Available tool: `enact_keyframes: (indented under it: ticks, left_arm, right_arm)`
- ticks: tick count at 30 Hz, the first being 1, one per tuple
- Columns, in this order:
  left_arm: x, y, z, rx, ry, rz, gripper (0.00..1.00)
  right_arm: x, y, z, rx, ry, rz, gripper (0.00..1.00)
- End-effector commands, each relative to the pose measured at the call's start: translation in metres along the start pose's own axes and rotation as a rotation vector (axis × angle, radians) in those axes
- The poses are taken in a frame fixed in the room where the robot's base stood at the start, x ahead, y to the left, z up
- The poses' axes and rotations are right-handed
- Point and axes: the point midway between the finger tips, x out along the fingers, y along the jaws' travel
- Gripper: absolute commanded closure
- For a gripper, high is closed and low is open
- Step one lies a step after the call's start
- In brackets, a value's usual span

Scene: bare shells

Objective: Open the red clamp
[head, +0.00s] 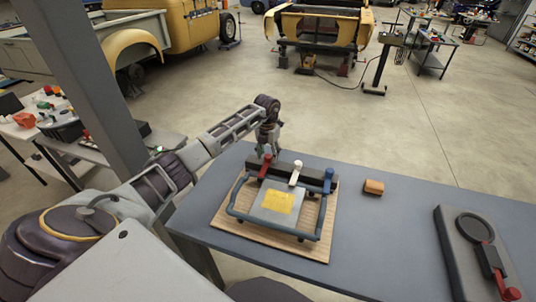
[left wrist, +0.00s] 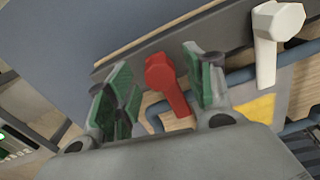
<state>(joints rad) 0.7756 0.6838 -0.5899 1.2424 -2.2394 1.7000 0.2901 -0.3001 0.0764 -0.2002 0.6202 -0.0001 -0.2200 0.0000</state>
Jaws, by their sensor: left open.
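The red clamp (head: 265,166) is a red lever at the left end of a dark bar (head: 282,170) on a blue-framed fixture. In the left wrist view the red clamp (left wrist: 168,84) lies between the green-padded fingers of my left gripper (left wrist: 158,76). My left gripper (head: 268,146) is open, right over the clamp in the head view. I cannot tell whether a finger touches it. A white clamp (head: 296,172) and a blue clamp (head: 328,180) sit along the same bar. A grey plate with a yellow label (head: 279,201) lies inside the frame. My right gripper is not in view.
The fixture stands on a wooden board (head: 231,237) on a blue-grey table (head: 385,225). A small orange-brown block (head: 373,187) lies right of it. A dark panel with a round disc and red handle (head: 447,251) is farther right. A grey post (head: 98,95) rises at left.

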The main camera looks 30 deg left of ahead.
Motion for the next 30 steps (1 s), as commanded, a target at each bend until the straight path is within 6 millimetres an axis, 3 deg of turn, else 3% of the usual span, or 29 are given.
enact_keyframes:
  ticks: [11, 24, 30]
  left_arm:
    - [0.0042, 0.0002, 0.0001, 0.000, -0.001, 0.000, 0.47]
    - [0.0039, 0.0003, 0.0001, 0.000, -0.001, 0.000, 1.00]
    - [0.0038, 0.0005, 0.0001, 0.000, -0.001, 0.000, 1.00]
  right_arm:
    - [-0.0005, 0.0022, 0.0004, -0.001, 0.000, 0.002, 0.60]
    - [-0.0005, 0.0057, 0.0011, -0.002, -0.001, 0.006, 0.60]
    - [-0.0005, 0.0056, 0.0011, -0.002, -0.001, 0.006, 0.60]
